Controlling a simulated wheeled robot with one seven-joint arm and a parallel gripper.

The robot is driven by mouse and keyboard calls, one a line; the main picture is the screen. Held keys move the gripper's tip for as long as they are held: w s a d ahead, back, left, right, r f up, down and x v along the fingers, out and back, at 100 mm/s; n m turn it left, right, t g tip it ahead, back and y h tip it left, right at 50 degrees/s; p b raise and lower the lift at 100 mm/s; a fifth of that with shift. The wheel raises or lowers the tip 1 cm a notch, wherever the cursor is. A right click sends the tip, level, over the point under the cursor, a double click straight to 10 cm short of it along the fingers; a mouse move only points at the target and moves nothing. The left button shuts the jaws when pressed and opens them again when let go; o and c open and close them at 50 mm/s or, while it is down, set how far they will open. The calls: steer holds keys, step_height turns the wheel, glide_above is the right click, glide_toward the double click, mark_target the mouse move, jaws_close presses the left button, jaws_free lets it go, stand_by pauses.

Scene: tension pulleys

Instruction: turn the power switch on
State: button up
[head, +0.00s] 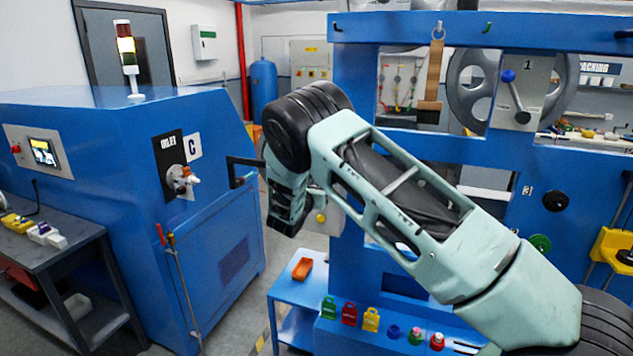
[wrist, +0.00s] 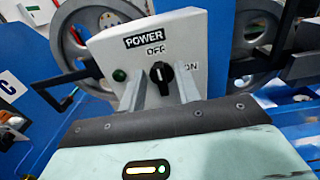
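In the wrist view a pale power panel (wrist: 195,50) carries the labels POWER, OFF and ON. The switch is a black rotary knob (wrist: 161,72); its white mark appears to point up towards OFF, with ON to the lower right. A green lamp (wrist: 119,75) is left of the knob and looks dark. My gripper (wrist: 160,86) is open, with one finger to each side of the knob and a small gap showing. I cannot tell how deep the fingertips reach. In the head view my arm hides the panel and the fingertips.
Grey pulley wheels (wrist: 85,35) stand behind the panel in the wrist view. In the head view a blue cabinet (head: 215,240) stands left of my arm and a blue frame (head: 450,30) behind it. A low blue bench (head: 285,290) holds an orange tray (head: 302,268).

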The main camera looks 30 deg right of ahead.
jaws_close()
steer(key=shift+f+b, duration=0.15)
steer(key=shift+b, duration=0.5)
steer(key=m+b, duration=0.6)
steer(key=b, duration=0.8)
steer(key=f+m+b, duration=0.1)
steer(key=m+b, duration=0.5)
steer(key=b, duration=0.8)
steer(key=s+m+b, duration=0.1)
steer(key=m+b, duration=0.4)
steer(key=b, duration=1)
steer(key=shift+d+f+m, duration=0.15)
steer(key=shift+d+m, duration=0.2)
steer(key=shift+m, duration=0.05)
